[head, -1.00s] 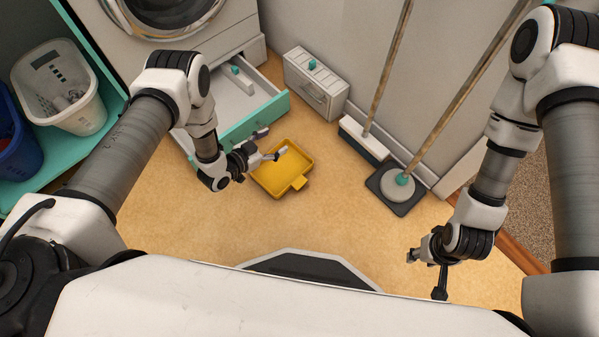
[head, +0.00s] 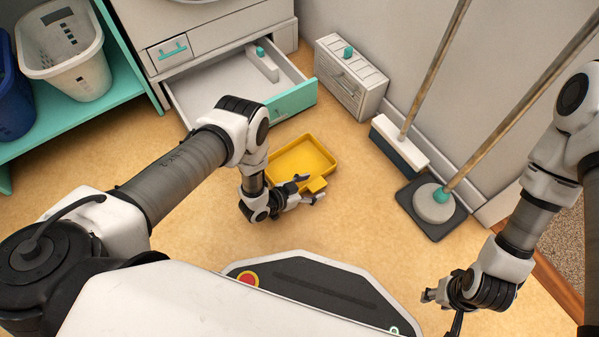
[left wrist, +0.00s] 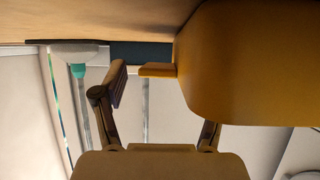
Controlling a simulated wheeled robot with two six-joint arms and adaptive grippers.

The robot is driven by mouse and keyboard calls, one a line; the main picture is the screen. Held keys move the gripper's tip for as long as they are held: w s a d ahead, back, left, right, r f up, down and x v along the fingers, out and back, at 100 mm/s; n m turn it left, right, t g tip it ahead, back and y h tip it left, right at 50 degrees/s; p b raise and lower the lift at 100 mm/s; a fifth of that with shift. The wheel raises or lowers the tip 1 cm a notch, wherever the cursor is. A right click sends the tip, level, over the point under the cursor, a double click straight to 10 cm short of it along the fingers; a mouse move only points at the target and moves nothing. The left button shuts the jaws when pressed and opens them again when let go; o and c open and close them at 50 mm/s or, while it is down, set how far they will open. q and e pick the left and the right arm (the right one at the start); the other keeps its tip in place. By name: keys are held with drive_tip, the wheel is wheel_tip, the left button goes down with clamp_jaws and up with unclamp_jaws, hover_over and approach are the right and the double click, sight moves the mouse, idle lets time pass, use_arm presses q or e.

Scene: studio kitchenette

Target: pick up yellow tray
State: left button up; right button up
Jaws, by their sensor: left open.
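The yellow tray (head: 297,153) lies on the floor in front of the open drawer, its short tab handle toward me. My left gripper (head: 312,188) is open at the tab, one finger on either side of it in the head view. In the left wrist view the tray (left wrist: 250,65) fills the upper right and hides part of one finger. Its tab (left wrist: 157,70) shows near the other finger; I cannot tell whether they touch. My right gripper (head: 440,309) is off to the right, away from the tray, its fingers apart and empty.
An open drawer with a teal front (head: 291,101) stands just behind the tray. A shelf with baskets (head: 65,55) is at left. Floor right of the tray is clear.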

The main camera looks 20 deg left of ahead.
use_arm(q)
drive_tip(key=shift+r, duration=0.1)
drive_tip(key=c, duration=1.3)
drive_tip(key=shift+c, duration=0.2)
drive_tip(key=shift+r, duration=0.1)
